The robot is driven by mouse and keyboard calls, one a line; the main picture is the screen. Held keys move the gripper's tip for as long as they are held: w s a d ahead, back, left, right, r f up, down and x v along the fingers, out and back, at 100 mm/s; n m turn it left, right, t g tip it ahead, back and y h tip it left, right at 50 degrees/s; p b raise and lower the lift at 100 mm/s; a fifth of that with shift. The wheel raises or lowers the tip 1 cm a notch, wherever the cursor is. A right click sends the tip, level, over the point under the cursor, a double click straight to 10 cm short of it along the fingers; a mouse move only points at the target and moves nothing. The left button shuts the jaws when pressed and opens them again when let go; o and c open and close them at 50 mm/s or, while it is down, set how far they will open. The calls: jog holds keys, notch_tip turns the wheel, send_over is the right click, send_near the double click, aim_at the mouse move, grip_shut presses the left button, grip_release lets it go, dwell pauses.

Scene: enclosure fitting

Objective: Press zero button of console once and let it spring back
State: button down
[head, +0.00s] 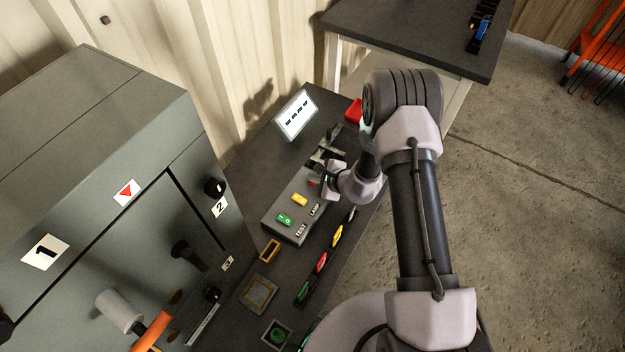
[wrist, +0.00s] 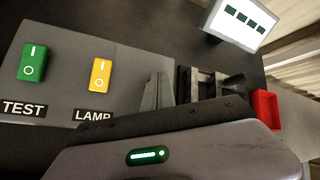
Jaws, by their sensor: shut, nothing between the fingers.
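The grey console (head: 283,219) lies on the dark bench, with a green TEST rocker (head: 285,219) and a yellow LAMP rocker (head: 300,200). The wrist view shows the green rocker (wrist: 33,61) and the yellow rocker (wrist: 100,74) more closely. My gripper (head: 326,184) is shut and empty over the console's far end, beyond the yellow rocker. Its fingers (wrist: 157,92) show partly in the wrist view. A small red patch (head: 313,183) shows beside the fingers; I cannot tell whether it is the zero button. No zero label is readable. Whether the fingers touch the console is unclear.
A tilted white display (head: 296,115) with several dark dashes stands behind the console. A red bin (head: 354,110) and black fittings (head: 326,154) are near my gripper. Coloured pieces (head: 321,262) line the bench's front edge. A grey cabinet (head: 110,170) stands left.

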jog(key=shift+r+p, duration=0.4)
jog(key=shift+r, duration=0.45)
jog(key=shift+r, duration=0.1)
jog(key=shift+r+p, duration=1.4)
jog(key=shift+r, duration=1.05)
